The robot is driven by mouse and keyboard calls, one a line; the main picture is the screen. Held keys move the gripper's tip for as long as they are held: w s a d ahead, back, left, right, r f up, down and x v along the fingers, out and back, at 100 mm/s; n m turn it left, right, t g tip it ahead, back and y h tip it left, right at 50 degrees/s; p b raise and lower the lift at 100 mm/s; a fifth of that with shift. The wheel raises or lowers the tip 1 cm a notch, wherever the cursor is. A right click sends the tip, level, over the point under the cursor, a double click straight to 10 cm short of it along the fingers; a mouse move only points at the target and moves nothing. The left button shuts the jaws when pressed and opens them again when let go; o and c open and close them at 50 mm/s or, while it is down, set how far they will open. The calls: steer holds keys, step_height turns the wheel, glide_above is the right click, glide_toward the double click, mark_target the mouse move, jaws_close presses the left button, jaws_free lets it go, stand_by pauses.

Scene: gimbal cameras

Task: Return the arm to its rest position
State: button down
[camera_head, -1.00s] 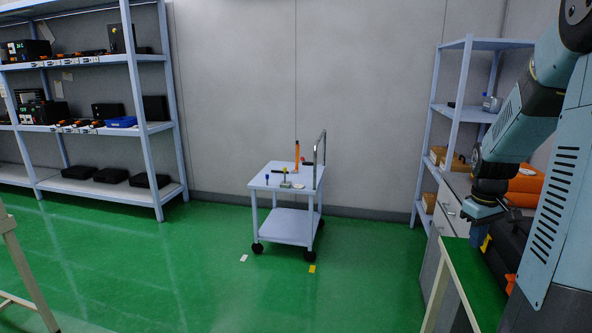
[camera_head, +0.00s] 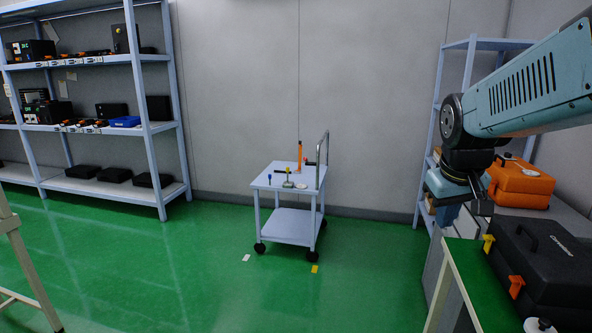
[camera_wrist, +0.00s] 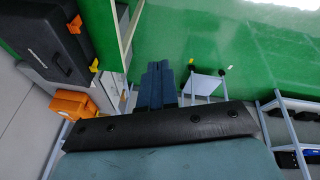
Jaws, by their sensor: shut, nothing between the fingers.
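My gripper (camera_head: 449,214) hangs from my blue-green arm at the right in the head view, pointing down, above and left of the green-topped table. In the wrist view my gripper (camera_wrist: 157,84) shows two dark blue fingers close together, shut, with nothing held. The arm's upper link stretches in from the right edge in the head view. The green floor lies beyond the fingers in the wrist view.
A black case (camera_head: 545,262) with orange latches and an orange case (camera_head: 521,185) are right of my gripper. A green-topped table (camera_head: 463,262) is below it. A wheeled cart (camera_head: 285,176) stands mid-floor. Shelves (camera_head: 152,128) stand left.

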steer(key=s+a+r+t+y, duration=0.1)
steer(key=s+a+r+t, duration=0.1)
steer(key=s+a, duration=0.3)
steer(key=shift+s+m+y, duration=0.3)
steer(key=shift+s+m, duration=0.1)
steer(key=shift+s, duration=1.15)
steer(key=shift+a, duration=0.1)
